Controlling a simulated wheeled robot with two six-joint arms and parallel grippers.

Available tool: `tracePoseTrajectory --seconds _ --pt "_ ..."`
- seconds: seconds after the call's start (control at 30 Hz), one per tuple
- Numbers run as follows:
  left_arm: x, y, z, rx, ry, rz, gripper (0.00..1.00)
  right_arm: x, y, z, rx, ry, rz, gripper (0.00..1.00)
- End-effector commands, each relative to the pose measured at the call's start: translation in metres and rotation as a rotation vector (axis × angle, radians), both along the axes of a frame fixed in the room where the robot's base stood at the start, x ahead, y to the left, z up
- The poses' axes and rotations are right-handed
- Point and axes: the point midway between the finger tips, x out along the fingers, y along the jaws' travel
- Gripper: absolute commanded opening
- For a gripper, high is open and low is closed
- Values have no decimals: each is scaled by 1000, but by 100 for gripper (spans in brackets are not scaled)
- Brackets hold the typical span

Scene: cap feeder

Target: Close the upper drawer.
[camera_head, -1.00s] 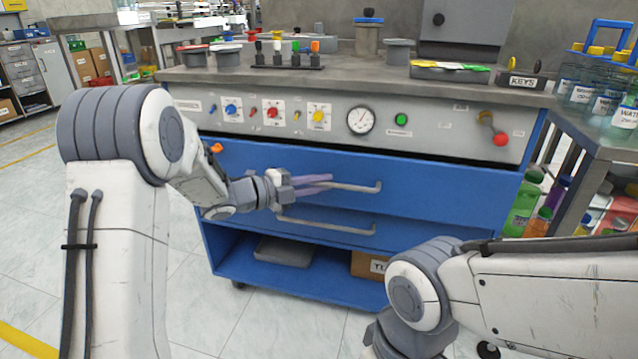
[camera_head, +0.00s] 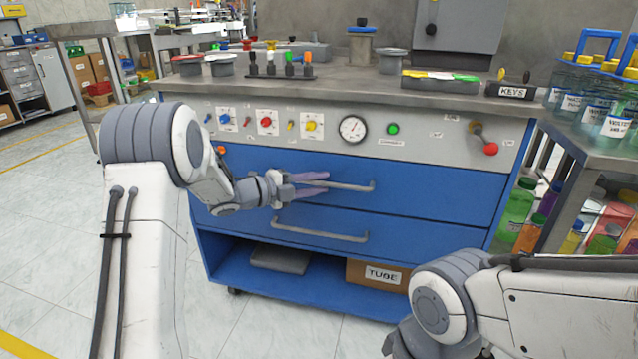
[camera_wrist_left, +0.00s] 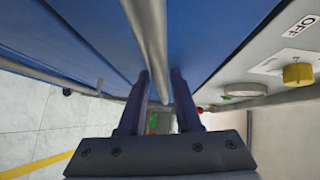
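The upper drawer (camera_head: 430,185) is a wide blue front with a grey bar handle (camera_head: 350,187), under the grey control panel. Its front looks flush or nearly flush with the cabinet, with only a thin dark line along its top. My left gripper (camera_head: 326,183) is at the left part of this handle, its purple fingers apart. In the left wrist view the handle bar (camera_wrist_left: 150,35) runs between the two open fingers (camera_wrist_left: 163,85), with a gap showing on each side. My right gripper is out of view; only part of the right arm shows at the lower right.
The lower drawer's handle (camera_head: 320,232) is just below. An open shelf under it holds a grey flat item (camera_head: 280,260) and a TUBE box (camera_head: 378,275). A side table with water bottles (camera_head: 615,125) stands at the right. Floor is clear at the left.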

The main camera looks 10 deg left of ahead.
Motion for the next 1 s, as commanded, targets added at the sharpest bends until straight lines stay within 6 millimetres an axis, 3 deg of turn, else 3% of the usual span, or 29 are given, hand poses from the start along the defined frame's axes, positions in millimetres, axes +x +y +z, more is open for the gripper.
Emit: tracePoseTrajectory --seconds 0.63,1.0 --pt "-1 3 8 -4 -12 0 45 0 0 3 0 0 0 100" --pt "-44 53 17 -4 -7 3 45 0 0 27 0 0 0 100"
